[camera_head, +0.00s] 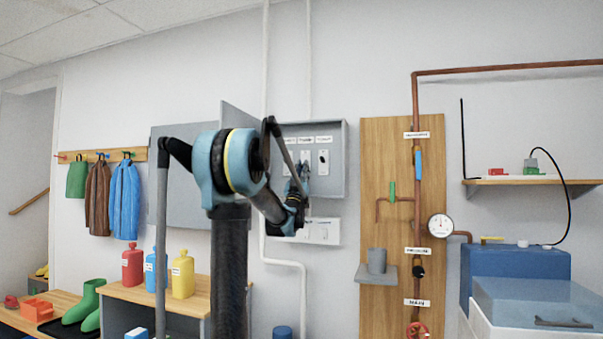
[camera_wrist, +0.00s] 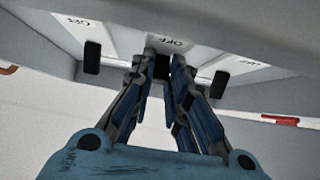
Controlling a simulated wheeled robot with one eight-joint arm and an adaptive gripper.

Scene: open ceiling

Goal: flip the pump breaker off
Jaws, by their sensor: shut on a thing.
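The breaker box (camera_head: 338,183) is a grey wall box with its door (camera_head: 240,122) swung open to the left. Three breakers with labels above sit in a row; the labels are too small to read. My gripper (camera_head: 302,172) reaches up at the row's middle. In the wrist view, my gripper (camera_wrist: 160,68) is shut on the middle black breaker lever (camera_wrist: 161,66), one finger on each side. The word OFF (camera_wrist: 168,41) shows upside down on that breaker's plate. The left lever (camera_wrist: 92,57) and right lever (camera_wrist: 219,84) stand free beside the fingers.
A white switch plate (camera_head: 325,231) is just below the box. A white conduit (camera_head: 266,65) runs down the wall there. A wooden board (camera_head: 375,150) with copper pipes and a gauge (camera_head: 440,225) stands to the right. Bottles on a wooden cabinet (camera_head: 190,300) stand to the left.

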